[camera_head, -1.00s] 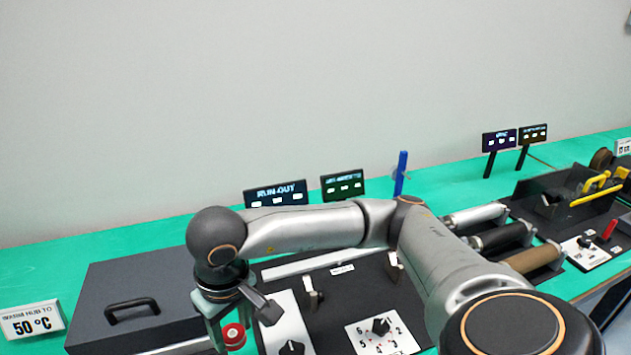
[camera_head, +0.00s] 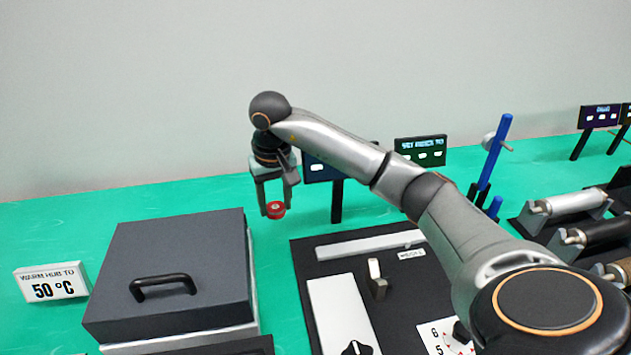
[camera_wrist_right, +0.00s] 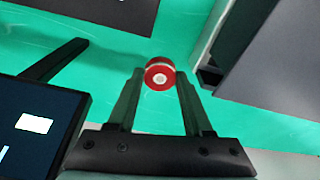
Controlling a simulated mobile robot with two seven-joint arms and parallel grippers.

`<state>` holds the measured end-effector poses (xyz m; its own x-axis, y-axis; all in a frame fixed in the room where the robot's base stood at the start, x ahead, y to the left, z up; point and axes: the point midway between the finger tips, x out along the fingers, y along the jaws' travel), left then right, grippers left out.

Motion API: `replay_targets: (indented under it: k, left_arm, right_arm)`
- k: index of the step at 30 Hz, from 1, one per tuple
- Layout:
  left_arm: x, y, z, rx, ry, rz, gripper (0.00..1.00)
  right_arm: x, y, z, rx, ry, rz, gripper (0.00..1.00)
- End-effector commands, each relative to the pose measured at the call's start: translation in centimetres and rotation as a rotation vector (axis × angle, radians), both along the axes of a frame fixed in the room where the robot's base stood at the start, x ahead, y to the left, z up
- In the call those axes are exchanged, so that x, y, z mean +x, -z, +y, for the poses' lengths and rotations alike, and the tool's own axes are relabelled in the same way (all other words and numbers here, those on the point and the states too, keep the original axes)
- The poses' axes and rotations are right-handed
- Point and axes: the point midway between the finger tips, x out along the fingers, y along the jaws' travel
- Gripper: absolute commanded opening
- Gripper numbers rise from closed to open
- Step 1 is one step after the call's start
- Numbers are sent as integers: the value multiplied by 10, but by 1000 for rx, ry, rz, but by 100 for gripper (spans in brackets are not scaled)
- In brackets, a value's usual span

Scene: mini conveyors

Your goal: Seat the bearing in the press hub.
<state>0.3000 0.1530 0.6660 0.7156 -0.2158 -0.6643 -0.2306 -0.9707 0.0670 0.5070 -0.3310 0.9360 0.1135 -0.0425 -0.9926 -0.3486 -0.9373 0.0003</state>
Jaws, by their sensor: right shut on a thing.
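The bearing (camera_head: 275,209) is a small red ring with a pale centre. My right gripper (camera_head: 276,208) is shut on it and holds it in the air, beyond the grey lidded box. In the right wrist view the bearing (camera_wrist_right: 160,75) sits between the two fingertips (camera_wrist_right: 160,84), its round face toward the camera, with green tabletop behind it. I cannot make out a press hub in these frames. My left gripper is not in view.
The grey lidded box (camera_head: 170,250) has a black handle, with a "50 °C" sign (camera_head: 52,283) to its left. A black panel (camera_head: 345,260) with knobs lies right of it. Display screens and a blue post (camera_head: 497,150) stand behind. Green table is clear at back left.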

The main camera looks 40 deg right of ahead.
Motion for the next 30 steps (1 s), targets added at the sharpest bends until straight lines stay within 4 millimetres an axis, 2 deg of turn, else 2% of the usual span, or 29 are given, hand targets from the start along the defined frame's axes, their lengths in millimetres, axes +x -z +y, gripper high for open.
replay_targets:
  k: [1,3,11,17,29,30]
  left_arm:
    - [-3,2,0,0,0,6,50]
    - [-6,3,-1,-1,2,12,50]
    - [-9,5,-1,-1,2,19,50]
    - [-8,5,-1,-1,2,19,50]
    - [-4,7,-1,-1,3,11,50]
    - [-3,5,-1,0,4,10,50]
  right_arm:
    - [-2,13,1,1,-1,7,0]
    - [-1,25,1,1,-2,6,0]
    - [-1,48,1,0,-1,2,0]
    - [-1,76,1,2,-2,3,0]
    - [-1,83,0,-2,-2,-1,0]
    - [-1,82,1,0,-2,0,54]
